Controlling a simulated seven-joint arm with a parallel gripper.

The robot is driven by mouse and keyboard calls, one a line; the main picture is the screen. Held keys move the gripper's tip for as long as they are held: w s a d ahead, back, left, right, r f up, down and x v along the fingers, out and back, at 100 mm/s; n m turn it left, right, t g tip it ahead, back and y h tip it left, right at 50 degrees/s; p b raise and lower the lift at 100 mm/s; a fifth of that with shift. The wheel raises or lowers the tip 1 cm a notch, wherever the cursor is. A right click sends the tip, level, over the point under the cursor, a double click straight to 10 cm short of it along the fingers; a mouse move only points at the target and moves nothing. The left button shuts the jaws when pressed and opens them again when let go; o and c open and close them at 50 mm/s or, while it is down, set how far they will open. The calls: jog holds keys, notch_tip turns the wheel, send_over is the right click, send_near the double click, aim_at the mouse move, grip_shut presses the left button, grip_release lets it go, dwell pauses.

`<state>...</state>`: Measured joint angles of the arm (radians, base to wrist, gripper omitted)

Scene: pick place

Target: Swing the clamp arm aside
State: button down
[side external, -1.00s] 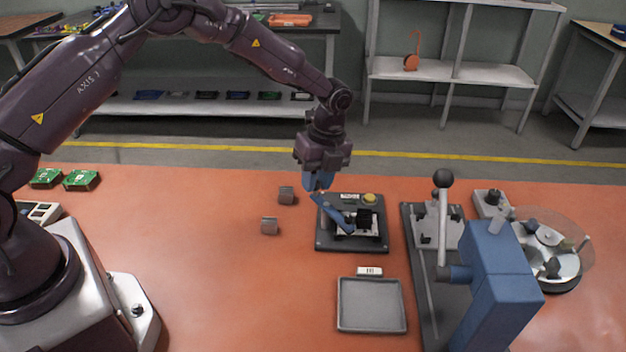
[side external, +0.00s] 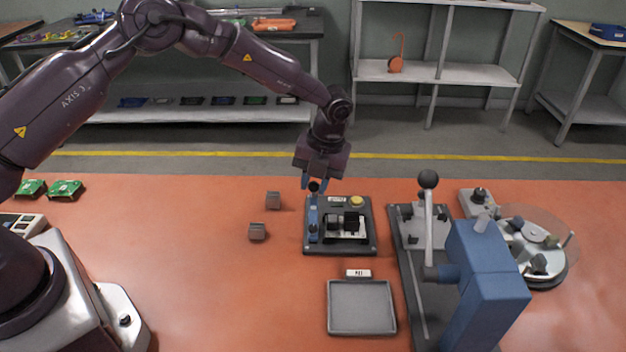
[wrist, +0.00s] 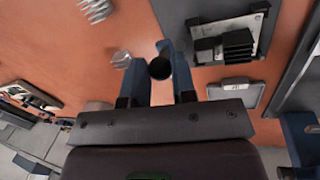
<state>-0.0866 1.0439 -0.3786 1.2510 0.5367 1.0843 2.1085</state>
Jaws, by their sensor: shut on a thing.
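The clamp fixture (side external: 369,245) is a dark base with a pale plate on the orange table. Its blue clamp arm (side external: 313,222) lies along the base's left edge, clear of the black block (side external: 351,222) on the plate. My gripper (side external: 313,184) is shut on the clamp arm's black knob (side external: 314,187) at the base's far left corner. In the wrist view the knob (wrist: 160,68) sits between my gripper's blue fingers (wrist: 158,78). The fixture's black block (wrist: 237,44) shows at upper right there.
A blue lever press (side external: 487,270) with a tall handle stands to the right.

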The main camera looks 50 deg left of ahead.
jog(key=shift+d, duration=0.1)
dwell(0.4)
jog(key=c, duration=0.9)
grip_release()
jog(key=shift+c, duration=0.2)
notch_tip(320, 180, up, 13)
jog(key=w+d, duration=0.1)
jog(key=d, duration=0.1)
jog(key=shift+w, duration=0.15)
jog(key=shift+f, duration=0.1)
